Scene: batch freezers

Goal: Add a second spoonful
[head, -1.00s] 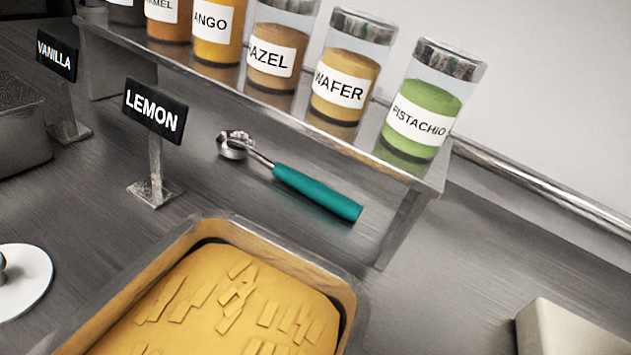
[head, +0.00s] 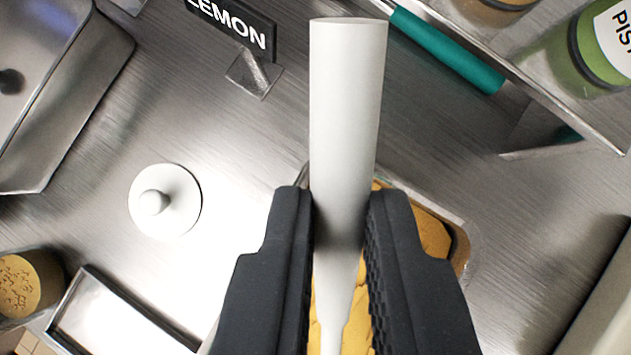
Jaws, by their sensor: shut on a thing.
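My gripper (head: 341,205) is shut on a white tapered handle (head: 346,110), which stands lengthwise between the black jaws. The handle narrows toward the bottom of the picture. Its far end is out of view, so I cannot tell what it carries. The pan of yellow gelato (head: 431,234) lies behind my gripper, and the jaws and handle hide most of it. A round container of golden, crumbly contents (head: 28,284) is at the lower left, cut off by the picture's edge.
A round white knobbed lid (head: 165,201) lies on the steel counter (head: 110,140). A metal tub (head: 75,75) is at upper left, a shallow tray (head: 115,322) at lower left. The LEMON sign (head: 237,25), teal-handled scoop (head: 447,48) and shelf with the pistachio jar (head: 605,45) are at the top.

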